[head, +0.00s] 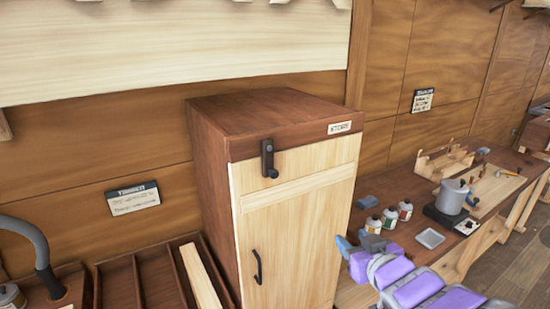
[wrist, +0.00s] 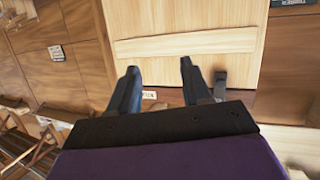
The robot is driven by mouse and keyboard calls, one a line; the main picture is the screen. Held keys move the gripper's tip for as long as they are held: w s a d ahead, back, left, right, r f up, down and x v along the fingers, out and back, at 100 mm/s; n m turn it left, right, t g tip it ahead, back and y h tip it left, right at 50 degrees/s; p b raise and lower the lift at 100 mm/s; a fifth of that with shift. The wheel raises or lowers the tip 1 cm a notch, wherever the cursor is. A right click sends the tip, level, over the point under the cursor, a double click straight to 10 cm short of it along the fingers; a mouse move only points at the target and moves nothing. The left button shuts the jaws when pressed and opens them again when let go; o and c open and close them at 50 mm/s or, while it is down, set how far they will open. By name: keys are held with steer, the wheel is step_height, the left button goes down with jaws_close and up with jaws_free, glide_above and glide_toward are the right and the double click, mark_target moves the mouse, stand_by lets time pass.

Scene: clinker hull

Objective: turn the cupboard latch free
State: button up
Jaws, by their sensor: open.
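The cupboard (head: 290,190) has a dark wood frame and a pale door. Its dark latch (head: 268,158) hangs upright at the door's upper left, with a small knob at its lower end. My gripper (head: 355,242) is at the lower right in the head view, right of the cupboard and apart from the latch. In the wrist view, where the scene appears upside down, my gripper (wrist: 159,66) is open and empty, with the pale door (wrist: 185,35) beyond it.
A black door handle (head: 257,267) is lower on the door. A workbench at right holds several small bottles (head: 389,217), a grey tray (head: 430,238) and a pot (head: 452,196). Divided wooden trays (head: 150,280) lie left of the cupboard. The space before the door looks clear.

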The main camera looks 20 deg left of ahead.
steer(key=s+a+r+n+y+p, duration=0.2)
steer(key=a+r+n+y, duration=0.1)
steer(key=a+r+y, duration=0.4)
steer(key=p, duration=0.4)
glide_toward(275, 175)
steer(key=shift+g+h, duration=0.3)
steer(key=shift+h, duration=0.1)
steer(key=x, duration=0.7)
steer(key=r+x, duration=0.1)
steer(key=x, duration=0.3)
steer(key=shift+d, duration=0.1)
steer(key=shift+c, duration=0.2)
jaws_close()
